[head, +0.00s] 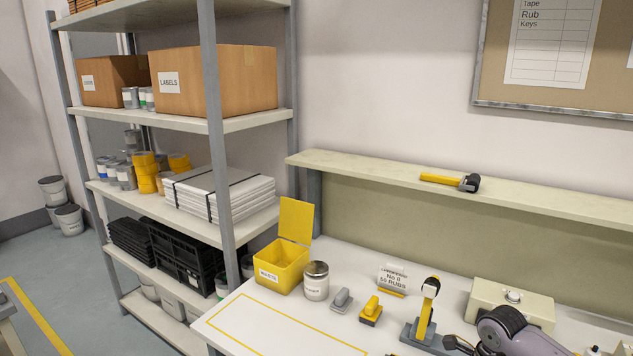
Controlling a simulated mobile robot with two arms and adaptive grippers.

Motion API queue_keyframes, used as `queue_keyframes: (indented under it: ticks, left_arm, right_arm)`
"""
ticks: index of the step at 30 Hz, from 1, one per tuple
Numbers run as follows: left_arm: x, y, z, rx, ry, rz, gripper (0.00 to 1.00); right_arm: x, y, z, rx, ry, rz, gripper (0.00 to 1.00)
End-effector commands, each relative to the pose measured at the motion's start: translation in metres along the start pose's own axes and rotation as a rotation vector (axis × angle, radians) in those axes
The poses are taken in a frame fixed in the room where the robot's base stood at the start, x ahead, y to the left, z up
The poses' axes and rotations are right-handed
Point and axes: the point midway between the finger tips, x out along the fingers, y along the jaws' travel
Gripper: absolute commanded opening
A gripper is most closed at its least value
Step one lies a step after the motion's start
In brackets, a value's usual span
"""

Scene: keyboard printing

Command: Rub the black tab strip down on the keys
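No keyboard keys and no black tab strip show in the head view. A rubbing tool with a yellow handle and a dark head (427,305) stands upright in a grey stand on the white bench. A rounded purple-grey part, seemingly a link of my arm, covers the bench's lower right.
On the bench (236,318) stand a yellow lidded bin (281,268), a white jar (316,285), a grey block (341,300), a yellow block (371,308), a small sign (393,278) and a cream box (512,305). A yellow-outlined area at front left is clear. A shelf rack (213,120) stands left.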

Motion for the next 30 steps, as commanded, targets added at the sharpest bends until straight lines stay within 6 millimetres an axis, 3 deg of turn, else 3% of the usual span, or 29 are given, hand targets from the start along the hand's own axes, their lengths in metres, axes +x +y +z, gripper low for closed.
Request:
queue_keyframes:
  ticks: [30]
  left_arm:
    - [0.009,0.0,0.001,0.0,0.0,0.0,0.43]
  right_arm:
    - [0.011,0.0,0.0,0.0,0.0,0.0,0.0]
